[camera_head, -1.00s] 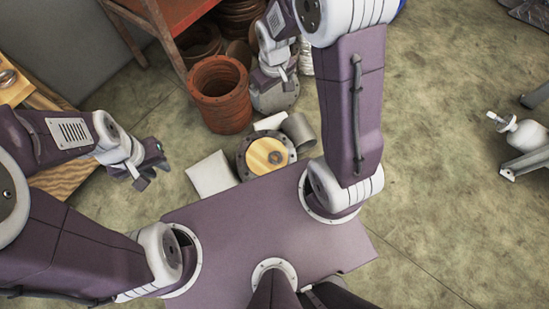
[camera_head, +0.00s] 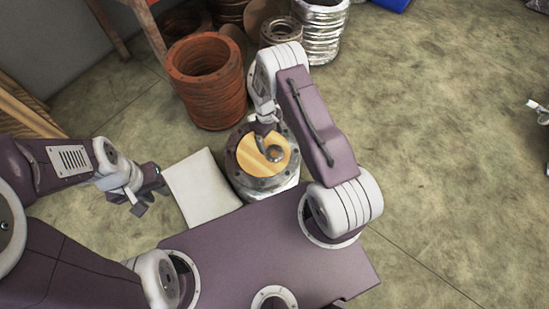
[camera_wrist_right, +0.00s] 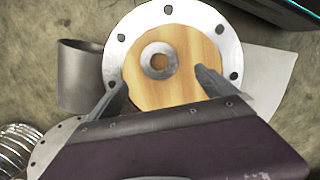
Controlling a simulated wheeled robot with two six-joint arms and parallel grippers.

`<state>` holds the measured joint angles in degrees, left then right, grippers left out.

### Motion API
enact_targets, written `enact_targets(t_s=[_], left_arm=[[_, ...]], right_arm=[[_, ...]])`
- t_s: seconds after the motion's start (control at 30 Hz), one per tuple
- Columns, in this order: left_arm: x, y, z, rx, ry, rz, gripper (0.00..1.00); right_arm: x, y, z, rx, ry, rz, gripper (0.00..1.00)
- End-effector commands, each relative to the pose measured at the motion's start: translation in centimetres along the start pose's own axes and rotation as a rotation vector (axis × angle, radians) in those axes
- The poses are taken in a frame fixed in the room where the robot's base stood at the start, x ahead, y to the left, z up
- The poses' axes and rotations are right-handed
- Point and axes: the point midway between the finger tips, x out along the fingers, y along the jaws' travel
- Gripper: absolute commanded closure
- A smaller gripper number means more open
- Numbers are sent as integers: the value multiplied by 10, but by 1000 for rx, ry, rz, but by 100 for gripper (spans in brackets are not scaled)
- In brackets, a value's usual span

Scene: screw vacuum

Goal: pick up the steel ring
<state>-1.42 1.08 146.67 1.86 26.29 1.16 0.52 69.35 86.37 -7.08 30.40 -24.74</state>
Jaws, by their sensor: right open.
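The steel ring (camera_wrist_right: 159,60) lies flat on a round wooden disc (camera_wrist_right: 182,82) set inside a grey bolted flange (camera_wrist_right: 228,50). In the head view the ring (camera_head: 275,153) sits right of the middle of the wooden disc (camera_head: 258,160), partly close under my right gripper (camera_head: 268,128). In the right wrist view my right gripper (camera_wrist_right: 160,85) is open and empty, its fingers apart on either side of the ring and nearer the camera. I cannot tell its exact height above the disc. My left gripper (camera_head: 150,198) hangs at the left, away from the ring; its fingers look apart.
A white panel (camera_head: 202,188) lies left of the flange. A stack of rusty rings (camera_head: 207,85) stands behind it, with a silver ribbed stack (camera_head: 320,30) further right. A grey cylinder (camera_wrist_right: 84,75) stands beside the flange.

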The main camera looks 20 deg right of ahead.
Motion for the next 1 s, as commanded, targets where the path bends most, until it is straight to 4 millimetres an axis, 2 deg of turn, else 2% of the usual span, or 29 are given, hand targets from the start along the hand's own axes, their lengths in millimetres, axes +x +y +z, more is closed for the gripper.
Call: enact_targets(t_s=[0.07, 0.27, 0.47, 0.63, 0.7, 0.93, 0.97, 1.0], left_arm=[[3, 0, 0, 0, 1, 0, 74], [25, 0, 3, 0, 0, 0, 74], [30, -1, 3, 0, 0, 0, 74], [58, -1, 6, 0, 0, 0, 74], [63, -1, 7, 0, 0, 0, 74], [61, -1, 6, 0, 0, 0, 74], [61, -1, 6, 0, 0, 0, 74], [61, -1, 6, 0, 0, 0, 74]], right_arm=[[5, 0, 0, 0, -1, 0, 4], [38, 0, 0, 1, -1, -1, 4], [44, 0, 1, 1, 0, -1, 4], [78, 1, 2, 2, -2, -2, 4], [88, 1, 2, 2, -1, -1, 4], [88, 1, 3, 1, 1, 0, 4], [88, 1, 3, 1, 0, 0, 9], [88, 1, 3, 1, 0, 0, 20]])
